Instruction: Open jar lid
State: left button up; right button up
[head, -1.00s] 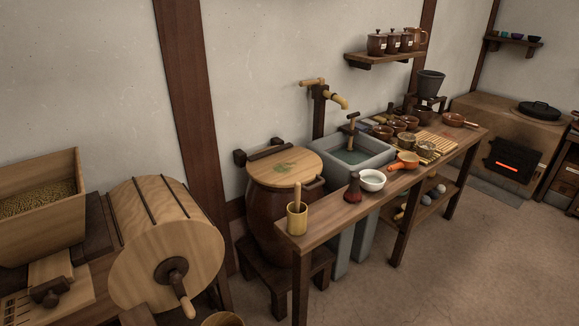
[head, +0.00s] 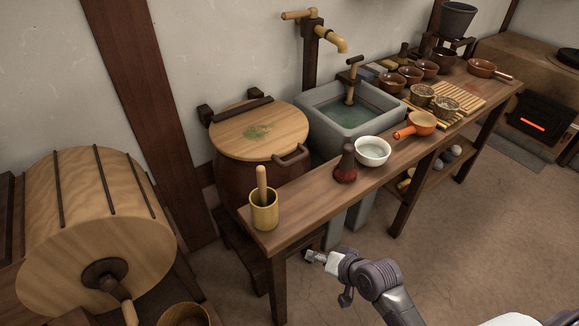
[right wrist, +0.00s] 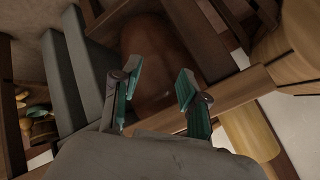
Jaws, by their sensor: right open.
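The jar (head: 240,182) is a big brown vessel on a low dark stand, left of the stone sink. Its round wooden lid (head: 262,130) lies closed on top, with a green patch on it. A dark bar runs along the lid's back edge and a dark loop handle (head: 291,156) sits at its front right. My right gripper (head: 318,259) is low in front of the bench, well below and apart from the lid. In the right wrist view its fingers (right wrist: 160,94) are spread and empty, facing the jar's brown side (right wrist: 158,62). The lid does not show there.
The wooden bench (head: 322,204) stands between my right gripper and the jar. On it are a wooden mortar with pestle (head: 264,208), a dark red bottle (head: 345,168) and a white bowl (head: 372,152). A wooden drum (head: 95,225) stands at left. Floor at right is clear.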

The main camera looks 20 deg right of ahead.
jog(key=shift+m+t+y, duration=0.6)
jog(key=shift+m+t, duration=0.1)
jog(key=shift+t, duration=0.1)
jog(key=w+r, duration=0.1)
jog(key=r, duration=0.4)
jog(key=w+a+r, duration=0.1)
jog(key=r, duration=0.2)
jog(key=shift+w+b, duration=0.35)
jog(key=m+t, duration=0.4)
jog(key=m, duration=0.3)
send_near(292, 164)
jog(key=shift+s+d+y, duration=0.15)
jog(key=shift+s+d, duration=0.15)
jog(key=shift+s, duration=0.3)
jog(key=shift+s+d+y, duration=0.15)
jog(key=shift+s+d, duration=0.1)
jog(key=shift+s, duration=0.4)
jog(key=shift+w+r, duration=0.1)
jog(key=shift+w, duration=0.25)
jog(key=b+x, duration=0.1)
jog(key=x, duration=1.2)
grip_shut()
